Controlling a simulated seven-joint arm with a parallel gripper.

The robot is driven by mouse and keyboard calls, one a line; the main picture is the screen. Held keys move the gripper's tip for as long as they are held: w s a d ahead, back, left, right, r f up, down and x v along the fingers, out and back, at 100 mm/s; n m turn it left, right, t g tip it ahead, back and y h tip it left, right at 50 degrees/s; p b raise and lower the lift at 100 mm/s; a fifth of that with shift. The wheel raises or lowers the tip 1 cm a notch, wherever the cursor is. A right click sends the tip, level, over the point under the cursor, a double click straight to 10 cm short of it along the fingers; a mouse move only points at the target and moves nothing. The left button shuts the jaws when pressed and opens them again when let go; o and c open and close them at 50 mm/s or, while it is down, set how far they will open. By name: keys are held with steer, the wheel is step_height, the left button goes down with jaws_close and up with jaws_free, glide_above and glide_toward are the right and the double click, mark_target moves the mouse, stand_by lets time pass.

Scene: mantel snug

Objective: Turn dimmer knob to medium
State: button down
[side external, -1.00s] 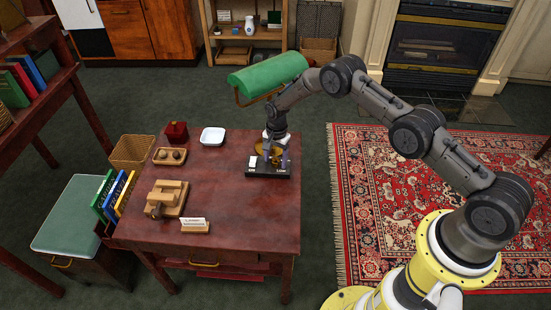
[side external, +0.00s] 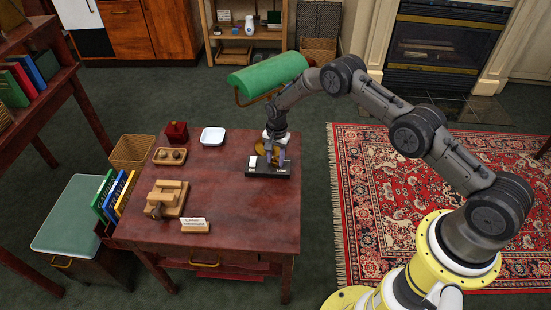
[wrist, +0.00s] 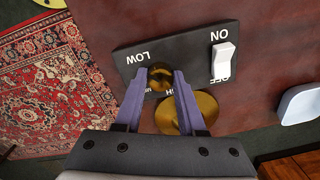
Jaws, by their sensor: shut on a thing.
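The dimmer is a dark plate (side external: 268,173) near the right edge of the desk; it also shows in the wrist view (wrist: 192,62). Its round brass knob (wrist: 160,78) sits between the two purple fingertips of my gripper (wrist: 163,83), which also shows in the side view (side external: 275,157). My gripper is shut on the knob and points down at the plate. The word LOW lies at the knob's upper left in the wrist view. The MEDIUM and HIGH labels are partly hidden by my fingers. I cannot tell where the knob points.
A white ON/OFF rocker switch (wrist: 223,62) is on the same plate. A green-shaded lamp (side external: 268,72) stands close behind my gripper, its brass base (wrist: 200,112) near my fingers. A white dish (side external: 212,136) and wooden items (side external: 168,198) lie further left. The desk's front right is clear.

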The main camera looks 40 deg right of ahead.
steer(key=n, duration=0.3)
steer(key=shift+n, duration=0.4)
steer(key=n, duration=0.3)
steer(key=shift+n, duration=0.4)
steer(key=n, duration=0.3)
steer(key=shift+d, duration=0.1)
steer(key=shift+n, duration=2.1)
steer(key=c, duration=0.5)
jaws_free()
steer(key=shift+r, duration=0.1)
